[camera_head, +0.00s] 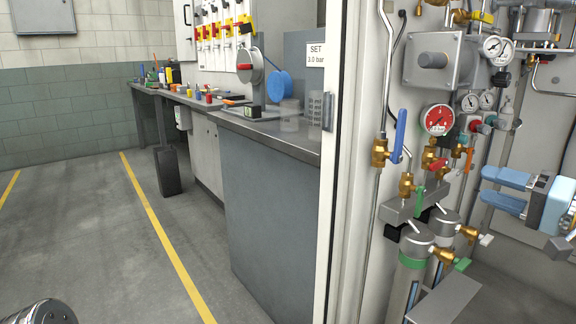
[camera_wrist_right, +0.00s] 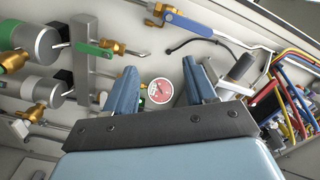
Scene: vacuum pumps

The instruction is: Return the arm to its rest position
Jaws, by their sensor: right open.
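My right gripper (camera_head: 483,187) is at the right of the head view, in front of the pump cabinet's panel. Its two blue fingers are apart and hold nothing. In the right wrist view the same gripper (camera_wrist_right: 160,70) shows its spread fingers, with a red-faced gauge (camera_wrist_right: 161,91) seen in the gap between them. In the head view this red gauge (camera_head: 437,120) is left of the fingertips, apart from them. A blue-handled valve (camera_head: 399,136) is farther left. My left gripper is not in view.
Pipes, brass valves and two cylinders (camera_head: 412,262) crowd the cabinet beside my right gripper. A white gauge (camera_head: 497,49) sits above. The cabinet's white door frame (camera_head: 348,150) stands left of them. A workbench (camera_head: 271,135) and open floor (camera_head: 90,230) lie farther left.

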